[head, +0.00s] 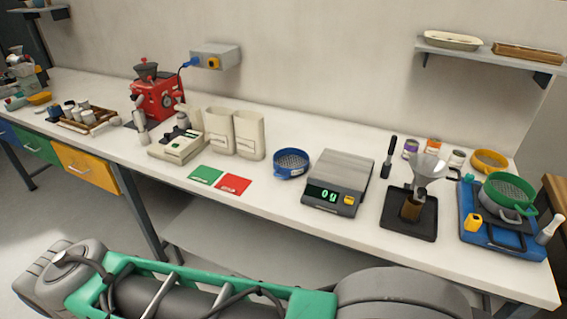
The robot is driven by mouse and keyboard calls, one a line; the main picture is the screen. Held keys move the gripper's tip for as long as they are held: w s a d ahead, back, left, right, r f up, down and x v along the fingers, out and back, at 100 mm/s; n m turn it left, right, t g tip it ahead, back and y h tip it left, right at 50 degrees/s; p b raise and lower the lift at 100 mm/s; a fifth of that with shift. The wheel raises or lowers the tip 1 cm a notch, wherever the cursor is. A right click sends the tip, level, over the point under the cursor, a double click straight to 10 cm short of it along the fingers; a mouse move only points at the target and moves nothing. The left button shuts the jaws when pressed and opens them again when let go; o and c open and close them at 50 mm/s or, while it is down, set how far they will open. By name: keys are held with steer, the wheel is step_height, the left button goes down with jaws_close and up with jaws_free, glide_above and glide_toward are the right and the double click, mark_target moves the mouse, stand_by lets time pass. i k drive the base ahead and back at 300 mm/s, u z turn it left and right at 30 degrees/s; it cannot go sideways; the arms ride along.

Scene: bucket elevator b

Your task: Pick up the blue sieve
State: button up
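The blue sieve (291,163) is a round, shallow sieve with a blue rim and a mesh inside. It sits upright on the white bench in the head view, a little right of the middle. It stands just left of a grey scale (338,183) and right of two cream bags. Nothing covers it. My arm crosses the bottom of the view in green and grey. The gripper's fingertips cannot be made out, so its state and its distance from the sieve do not show.
Green and red cards (234,184) lie left of the sieve near the front edge. Cream bags (249,135) stand behind left. A funnel on a black tray (408,228) and a green sieve (508,188) on a blue base stand right. Bare bench (330,140) lies behind the sieve.

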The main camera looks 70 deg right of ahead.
mark_target(289, 162)
steer(key=z, duration=0.55)
steer(key=i, duration=0.8)
steer(key=z, duration=1.3)
steer(key=i, duration=0.35)
steer(key=z, duration=0.2)
